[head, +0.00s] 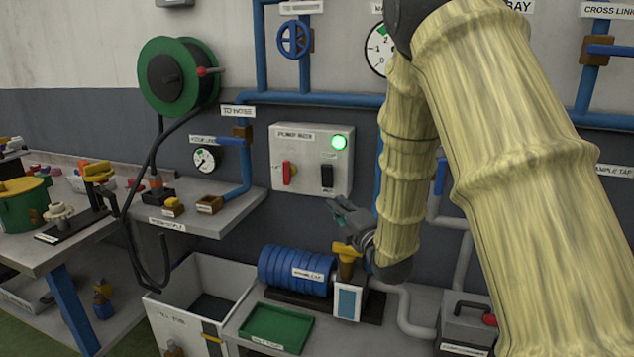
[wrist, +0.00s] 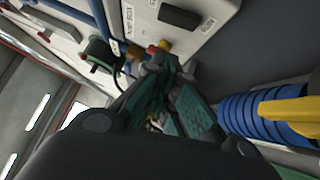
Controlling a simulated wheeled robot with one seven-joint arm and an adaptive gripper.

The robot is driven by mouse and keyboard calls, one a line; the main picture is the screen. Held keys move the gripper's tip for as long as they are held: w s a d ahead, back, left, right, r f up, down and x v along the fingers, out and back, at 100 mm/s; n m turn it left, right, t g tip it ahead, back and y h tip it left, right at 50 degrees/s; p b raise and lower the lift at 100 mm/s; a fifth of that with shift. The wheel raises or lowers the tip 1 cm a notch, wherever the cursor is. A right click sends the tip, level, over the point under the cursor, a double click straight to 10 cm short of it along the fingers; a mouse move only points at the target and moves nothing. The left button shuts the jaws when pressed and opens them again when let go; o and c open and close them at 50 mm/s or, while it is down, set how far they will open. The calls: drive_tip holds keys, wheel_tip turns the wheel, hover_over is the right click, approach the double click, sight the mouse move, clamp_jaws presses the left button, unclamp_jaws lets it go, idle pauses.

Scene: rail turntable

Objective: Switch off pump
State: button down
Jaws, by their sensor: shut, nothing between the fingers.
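A light grey control box (head: 310,180) is fixed to the wall in the head view. It carries a lit green lamp (head: 339,142), a red lever (head: 289,172) and a black switch (head: 327,176). The box also shows at the top of the wrist view (wrist: 200,32). My gripper (head: 340,208) is shut and empty, just below and in front of the box's lower right, pointing left. In the wrist view the closed fingers (wrist: 160,72) appear near the centre. A blue ribbed motor or pump body (head: 290,270) sits below, with a yellow handle (head: 347,250) beside it.
A green tray (head: 276,327) and an open white bin (head: 200,285) stand below. A grey shelf (head: 190,208) with a gauge (head: 204,160) above it is left of the box. A hose reel (head: 165,76) hangs upper left. Blue pipes (head: 310,99) run above the box.

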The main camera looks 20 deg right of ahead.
sight(327, 176)
drive_tip(key=shift+w, duration=0.1)
drive_tip(key=d+p+x, duration=0.2)
drive_tip(key=p+x, duration=0.1)
drive_tip(key=x, duration=0.9)
drive_tip(key=shift+w+d+r, duration=0.2)
drive_tip(key=shift+w+r, duration=0.05)
drive_tip(key=shift+w, duration=0.3)
